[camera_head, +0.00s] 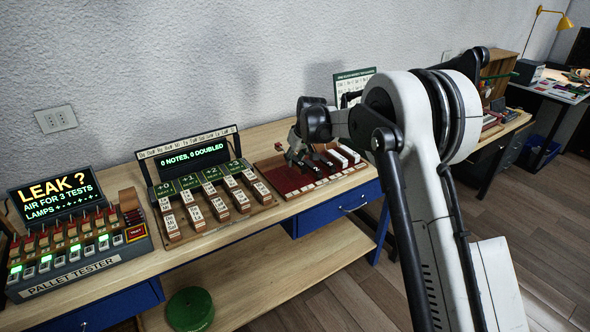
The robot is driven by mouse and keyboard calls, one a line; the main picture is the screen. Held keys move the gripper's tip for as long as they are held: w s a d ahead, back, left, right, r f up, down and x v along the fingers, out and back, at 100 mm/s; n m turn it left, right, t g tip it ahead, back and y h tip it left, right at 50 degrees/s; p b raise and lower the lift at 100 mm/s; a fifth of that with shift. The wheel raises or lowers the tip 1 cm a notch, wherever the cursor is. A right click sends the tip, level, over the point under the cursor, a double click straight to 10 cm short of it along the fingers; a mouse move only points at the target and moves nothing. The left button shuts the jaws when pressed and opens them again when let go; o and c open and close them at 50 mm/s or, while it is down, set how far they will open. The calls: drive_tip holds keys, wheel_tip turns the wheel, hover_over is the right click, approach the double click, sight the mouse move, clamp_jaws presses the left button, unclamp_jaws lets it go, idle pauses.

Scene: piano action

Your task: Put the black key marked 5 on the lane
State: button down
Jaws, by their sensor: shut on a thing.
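My gripper (294,152) is small in view, low over the left part of a dark red board (291,181) on the bench. It is shut on a small dark piece that looks like a black key; its mark cannot be read, and the fingers hide much of it. More dark pieces and several white keys (348,155) lie on the board to the right of my gripper. I cannot tell which strip is the lane. No number 5 is legible on any key.
Left of the board stands a display reading "0 NOTES, 0 DOUBLED" (195,159), with several labelled wooden keys in front. A pallet tester (72,277) is at the far left. A green round object (190,309) sits below. Bare bench shows along the front edge.

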sight(295, 176)
drive_tip(key=shift+d+f, duration=0.1)
drive_tip(key=shift+f, duration=1.9)
drive_tip(key=shift+f, duration=0.15)
drive_tip(key=c, duration=1.5)
unclamp_jaws()
drive_tip(key=shift+c, duration=0.2)
